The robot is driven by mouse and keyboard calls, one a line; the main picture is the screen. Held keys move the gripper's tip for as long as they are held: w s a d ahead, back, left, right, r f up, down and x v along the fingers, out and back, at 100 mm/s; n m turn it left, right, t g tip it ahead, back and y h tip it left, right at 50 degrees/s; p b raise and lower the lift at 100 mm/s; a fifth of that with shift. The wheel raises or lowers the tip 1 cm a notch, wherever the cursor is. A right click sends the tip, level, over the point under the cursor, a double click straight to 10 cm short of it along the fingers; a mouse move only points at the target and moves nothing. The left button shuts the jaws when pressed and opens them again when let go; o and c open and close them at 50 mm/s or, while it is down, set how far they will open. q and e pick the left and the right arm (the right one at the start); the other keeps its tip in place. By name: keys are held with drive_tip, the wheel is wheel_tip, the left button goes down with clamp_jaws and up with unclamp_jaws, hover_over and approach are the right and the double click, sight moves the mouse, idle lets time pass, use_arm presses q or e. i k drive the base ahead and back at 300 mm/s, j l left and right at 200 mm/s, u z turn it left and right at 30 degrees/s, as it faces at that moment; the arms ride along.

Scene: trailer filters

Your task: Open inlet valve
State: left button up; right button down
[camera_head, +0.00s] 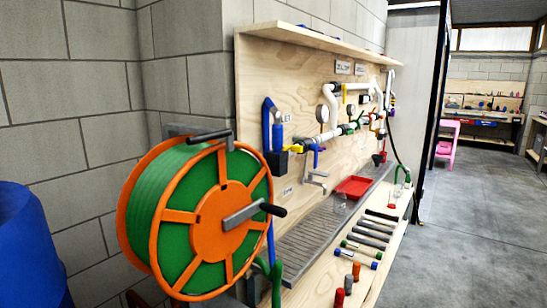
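A plywood panel (258,82) on the block wall carries white piping (322,137) with valves and gauges. A sign ending in "LET" (285,118) is partly hidden behind a blue pipe (266,125) at the panel's near end. Just below the sign, a small yellow valve handle (293,149) sits at the near end of the white pipe, beside a black box (277,163). A blue handle (316,155) hangs below the pipe to its right. I cannot tell whether these valves are open or shut. Neither of my grippers is in view.
A large orange and green hose reel (175,220) with dark handles stands in front of the panel's near end. A blue barrel (25,245) is at far left. The bench below holds a grey drain grate (308,242), a red tray (353,187) and several cylinders. Floor (470,240) is clear at right.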

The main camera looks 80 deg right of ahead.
sight(316, 157)
drive_tip(key=z, duration=3)
drive_tip(key=l, duration=0.1)
